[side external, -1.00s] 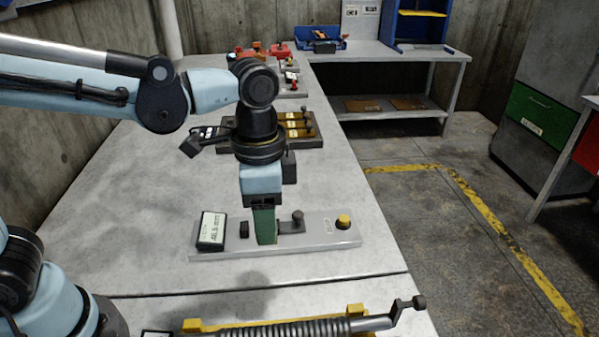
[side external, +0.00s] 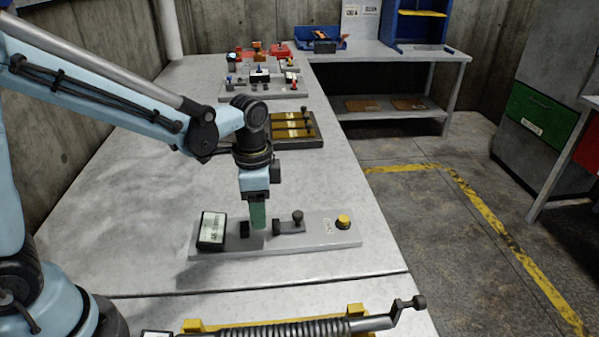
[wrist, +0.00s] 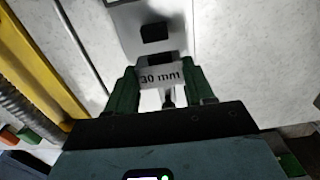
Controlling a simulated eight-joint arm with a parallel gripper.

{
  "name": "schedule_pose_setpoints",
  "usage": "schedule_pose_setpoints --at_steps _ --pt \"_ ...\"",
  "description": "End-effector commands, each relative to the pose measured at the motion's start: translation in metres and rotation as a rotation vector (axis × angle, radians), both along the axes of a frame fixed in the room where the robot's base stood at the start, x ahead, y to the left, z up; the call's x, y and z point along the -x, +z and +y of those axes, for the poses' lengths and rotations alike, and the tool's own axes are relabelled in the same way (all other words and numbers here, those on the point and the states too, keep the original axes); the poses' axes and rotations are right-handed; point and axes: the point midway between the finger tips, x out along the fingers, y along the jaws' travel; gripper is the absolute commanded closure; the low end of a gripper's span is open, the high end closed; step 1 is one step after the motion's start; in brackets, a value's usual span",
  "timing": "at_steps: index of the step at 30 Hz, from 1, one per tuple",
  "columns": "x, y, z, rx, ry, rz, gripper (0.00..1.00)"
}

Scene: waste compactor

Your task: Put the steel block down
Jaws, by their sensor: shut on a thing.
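My gripper (side external: 258,215) has green fingers pointing down over the grey gauge plate (side external: 325,240) on the bench. In the wrist view the fingers are shut on the steel block (wrist: 160,74), a grey piece marked "30 mm". In the side view the fingers hide the block. The fingertips hang between the plate's small dark stop (side external: 244,230) and its clamp with a dark knob (side external: 297,216). I cannot tell whether the block touches the plate. The dark stop also shows in the wrist view (wrist: 155,33).
A tilted display box (side external: 212,229) is at the plate's left end, and a yellow button (side external: 343,222) at its right. A spring device with yellow ends (side external: 290,326) lies in front. A brass-slotted holder (side external: 290,130) stands behind. Bench at left is clear.

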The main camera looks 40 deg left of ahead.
Motion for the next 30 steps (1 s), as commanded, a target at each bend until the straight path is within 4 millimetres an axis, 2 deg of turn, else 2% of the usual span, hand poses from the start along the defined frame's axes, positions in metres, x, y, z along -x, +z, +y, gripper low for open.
schedule_pose_setpoints --at_steps 6,20,21,25,30 --pt "0.000 -0.023 0.000 0.000 0.000 0.000 0.98" --pt "0.000 -0.029 -0.001 0.000 0.000 0.000 0.98" --pt "0.000 -0.029 -0.001 0.000 0.000 0.000 0.41" --pt "0.000 -0.029 -0.001 0.000 0.000 0.000 0.22" --pt "0.000 -0.029 -0.001 0.000 0.000 0.000 0.22"
